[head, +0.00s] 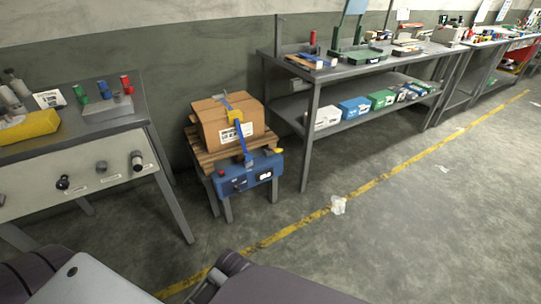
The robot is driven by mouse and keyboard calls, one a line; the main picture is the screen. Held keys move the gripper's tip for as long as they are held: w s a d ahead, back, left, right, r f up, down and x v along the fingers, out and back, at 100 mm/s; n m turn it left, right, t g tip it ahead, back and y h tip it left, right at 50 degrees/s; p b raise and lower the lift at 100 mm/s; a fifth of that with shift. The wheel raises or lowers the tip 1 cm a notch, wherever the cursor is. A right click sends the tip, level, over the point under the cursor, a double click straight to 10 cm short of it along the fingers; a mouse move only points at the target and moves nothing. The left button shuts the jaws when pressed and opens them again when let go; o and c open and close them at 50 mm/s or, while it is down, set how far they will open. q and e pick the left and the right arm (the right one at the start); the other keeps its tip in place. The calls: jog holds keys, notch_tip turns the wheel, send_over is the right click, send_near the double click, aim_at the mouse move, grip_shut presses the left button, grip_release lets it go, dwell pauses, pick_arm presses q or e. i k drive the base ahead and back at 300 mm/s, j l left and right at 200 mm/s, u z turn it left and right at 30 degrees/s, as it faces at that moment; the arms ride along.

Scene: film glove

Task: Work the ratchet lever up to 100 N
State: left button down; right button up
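A cardboard box (218,128) sits on a wooden pallet top (205,156) on a small stand. A small yellow tip (279,151) shows at the unit's upper right. I cannot tell which part is the lever. Neither gripper shows; only my own arm parts fill the bottom edge.
A grey bench (139,117) with knobs on its front stands left of the stand. A long two-level workbench (372,70) with tools and boxes stands to the right. A yellow floor line (372,184) and white scraps (338,205) lie on open floor.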

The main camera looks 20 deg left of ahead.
aim_at(278, 150)
jog(key=i+j, duration=0.35)
jog(key=i, duration=0.2)
jog(key=i+j, duration=0.4)
jog(key=i, duration=0.15)
